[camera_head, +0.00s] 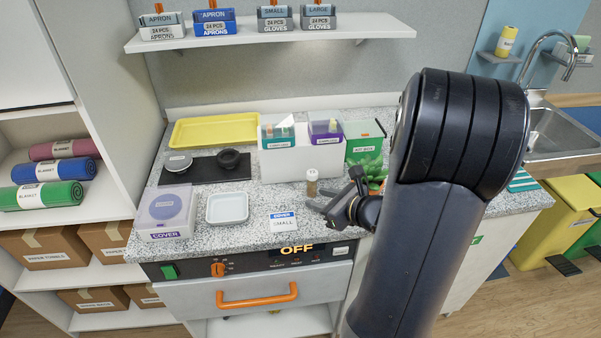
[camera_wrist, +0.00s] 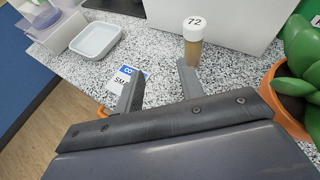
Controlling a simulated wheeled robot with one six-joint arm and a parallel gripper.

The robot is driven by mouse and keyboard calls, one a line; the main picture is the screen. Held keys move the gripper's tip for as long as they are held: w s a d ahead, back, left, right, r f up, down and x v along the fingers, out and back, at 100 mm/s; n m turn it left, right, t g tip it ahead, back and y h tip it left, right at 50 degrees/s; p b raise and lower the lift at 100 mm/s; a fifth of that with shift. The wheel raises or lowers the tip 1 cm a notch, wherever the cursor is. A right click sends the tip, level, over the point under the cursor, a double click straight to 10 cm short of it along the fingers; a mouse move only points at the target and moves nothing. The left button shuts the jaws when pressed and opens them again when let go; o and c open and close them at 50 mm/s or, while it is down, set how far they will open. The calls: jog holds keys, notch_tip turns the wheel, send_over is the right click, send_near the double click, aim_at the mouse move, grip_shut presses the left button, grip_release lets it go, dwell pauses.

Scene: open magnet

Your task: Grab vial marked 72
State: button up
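The vial marked 72 (camera_wrist: 193,42) has a white cap with the number on it and an amber body. It stands upright on the speckled counter, and in the head view the vial (camera_head: 312,184) is in front of the white box. My gripper (camera_wrist: 160,84) is open and empty in the wrist view, its two grey fingers apart. The vial is beyond the fingertips, nearly in line with the right finger. In the head view my gripper (camera_head: 325,207) is low over the counter, just in front of the vial and partly hidden by my arm.
A potted plant (camera_wrist: 297,90) in an orange pot stands close to the right of my gripper. The white box (camera_head: 301,162) is behind the vial. A small card (camera_head: 283,221), a white tray (camera_head: 228,208) and a cover box (camera_head: 166,212) lie to the left.

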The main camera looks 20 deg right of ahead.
aim_at(308, 182)
jog(key=d+m, duration=0.1)
jog(key=d, duration=0.1)
jog(key=w+d+m+h, duration=0.1)
jog(key=shift+d+f+m+t, duration=0.2)
jog(key=shift+f+m+t, duration=0.1)
jog(key=shift+t, duration=0.1)
jog(key=x, duration=0.4)
jog(key=shift+w+d, duration=0.1)
jog(key=shift+w, duration=0.3)
jog(key=shift+d+p+x, duration=0.2)
jog(key=shift+p+x, duration=0.7)
jog(key=shift+x, duration=2.15)
jog(key=shift+w, duration=0.1)
jog(key=shift+r, duration=0.1)
jog(key=c, duration=0.8)
